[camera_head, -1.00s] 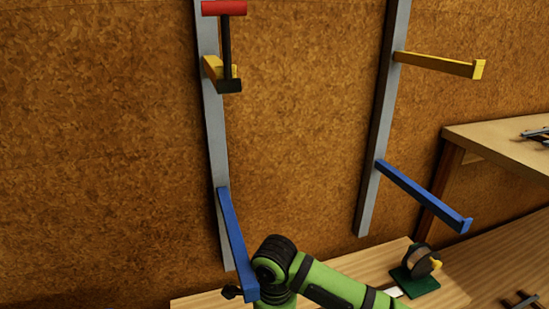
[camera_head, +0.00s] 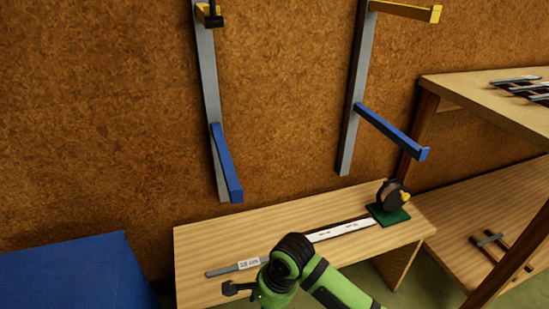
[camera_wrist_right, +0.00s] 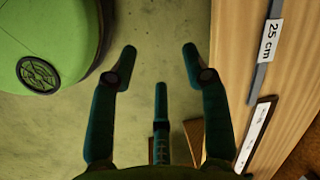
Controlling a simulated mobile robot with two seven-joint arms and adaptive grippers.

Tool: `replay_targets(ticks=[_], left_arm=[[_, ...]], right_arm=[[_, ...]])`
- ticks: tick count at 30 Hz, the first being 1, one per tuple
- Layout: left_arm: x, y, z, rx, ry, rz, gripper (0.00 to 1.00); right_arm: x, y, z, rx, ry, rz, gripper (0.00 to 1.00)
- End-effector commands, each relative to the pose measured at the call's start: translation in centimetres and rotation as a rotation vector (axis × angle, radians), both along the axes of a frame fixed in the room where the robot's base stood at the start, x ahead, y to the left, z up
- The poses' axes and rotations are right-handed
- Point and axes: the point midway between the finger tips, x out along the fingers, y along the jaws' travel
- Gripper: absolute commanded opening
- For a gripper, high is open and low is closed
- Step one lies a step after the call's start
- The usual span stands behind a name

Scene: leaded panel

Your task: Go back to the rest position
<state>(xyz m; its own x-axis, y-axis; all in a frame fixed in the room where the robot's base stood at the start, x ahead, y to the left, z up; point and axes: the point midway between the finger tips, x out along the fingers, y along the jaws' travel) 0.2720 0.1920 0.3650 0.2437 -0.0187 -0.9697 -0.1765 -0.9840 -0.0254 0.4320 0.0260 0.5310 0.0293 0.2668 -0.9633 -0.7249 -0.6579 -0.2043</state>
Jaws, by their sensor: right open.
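My right gripper (camera_wrist_right: 160,52) is open and empty in the right wrist view, with the greenish floor below its fingers. It is beside the wooden bench (camera_head: 205,245), whose edge (camera_wrist_right: 225,60) runs along its right. My green right arm (camera_head: 340,288) shows at the bottom of the head view, in front of the bench; its fingers cannot be made out there. My left gripper is not in view.
A grey bar with a "25 cm" label (camera_head: 248,264), a white strip (camera_head: 340,230) and a tape measure (camera_head: 392,194) lie on the bench. Blue arms (camera_head: 226,165) jut from wall rails. A blue block (camera_head: 75,275) stands left, a wooden shelf unit (camera_head: 470,100) right.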

Motion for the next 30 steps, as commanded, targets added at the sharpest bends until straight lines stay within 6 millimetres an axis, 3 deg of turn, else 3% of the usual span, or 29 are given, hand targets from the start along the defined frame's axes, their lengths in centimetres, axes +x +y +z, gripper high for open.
replay_targets(ticks=[5, 9, 15, 21, 27, 30], left_arm=[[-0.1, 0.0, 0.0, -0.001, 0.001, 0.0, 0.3], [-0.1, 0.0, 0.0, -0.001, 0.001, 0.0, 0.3], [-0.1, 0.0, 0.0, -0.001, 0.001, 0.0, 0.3], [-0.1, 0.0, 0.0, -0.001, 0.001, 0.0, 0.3], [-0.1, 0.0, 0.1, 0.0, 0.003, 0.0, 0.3], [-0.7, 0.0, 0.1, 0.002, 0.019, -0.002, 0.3]], right_arm=[[-2.4, -1.5, -4.7, 0.084, -0.133, 0.213, 0.48], [-4.6, -5.3, -8.7, 0.042, -0.267, 0.385, 0.48], [-8.6, -11.8, -13.0, -0.11, -0.361, 0.603, 0.48], [-12.7, -17.4, -15.4, -0.254, -0.366, 0.789, 0.48], [-16.6, -22.3, -16.5, -0.375, -0.331, 0.962, 0.48], [-16.6, -21.9, -16.4, -0.363, -0.324, 0.961, 0.48]])
